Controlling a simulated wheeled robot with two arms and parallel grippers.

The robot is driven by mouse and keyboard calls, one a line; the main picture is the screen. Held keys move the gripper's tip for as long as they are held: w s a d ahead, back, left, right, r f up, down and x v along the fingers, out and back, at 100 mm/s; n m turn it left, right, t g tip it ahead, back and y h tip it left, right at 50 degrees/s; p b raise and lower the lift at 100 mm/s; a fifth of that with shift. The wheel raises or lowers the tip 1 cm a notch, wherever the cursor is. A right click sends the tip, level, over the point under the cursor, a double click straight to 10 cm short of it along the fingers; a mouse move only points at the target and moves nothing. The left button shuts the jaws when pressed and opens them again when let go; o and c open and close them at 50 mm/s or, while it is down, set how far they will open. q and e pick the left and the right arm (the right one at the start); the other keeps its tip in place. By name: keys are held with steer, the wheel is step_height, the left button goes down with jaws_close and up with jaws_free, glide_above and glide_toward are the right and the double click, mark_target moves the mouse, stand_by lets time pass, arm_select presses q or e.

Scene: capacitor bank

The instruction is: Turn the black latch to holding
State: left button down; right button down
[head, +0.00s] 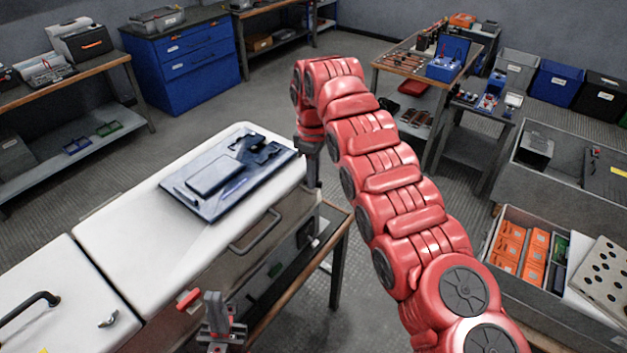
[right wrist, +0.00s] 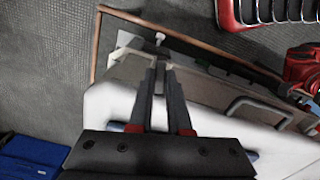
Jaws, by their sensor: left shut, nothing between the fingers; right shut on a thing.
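The white-topped capacitor bank cabinet (head: 130,250) fills the lower left of the head view, with its dark front side facing right. My right gripper (head: 312,170) points down at the far right end of this front. In the right wrist view, the right gripper (right wrist: 160,72) has its fingers close together, shut on a small part at the cabinet's front. The fingers hide most of that part; by its place it seems to be the black latch, but its angle cannot be told. My left gripper (head: 213,302) is shut and empty near the front, low in the head view.
A blue-black tray (head: 205,212) with dark parts lies on the white top. A bar handle (head: 256,232) stands out from the front, left of my right gripper. A lower shelf edge (head: 334,250) runs below. Open bins (head: 520,250) stand at the right.

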steer(key=shift+m+b, duration=0.3)
steer(key=shift+m, duration=0.9)
steer(key=shift+r, duration=0.1)
steer(key=shift+w, duration=0.1)
steer(key=c, duration=1.1)
jaws_free()
steer(key=shift+c, duration=0.2)
step_height(320, 180, up, 17)
steer(key=p, duration=1.6)
steer(key=shift+r, duration=0.2)
steer(key=shift+f, duration=0.15)
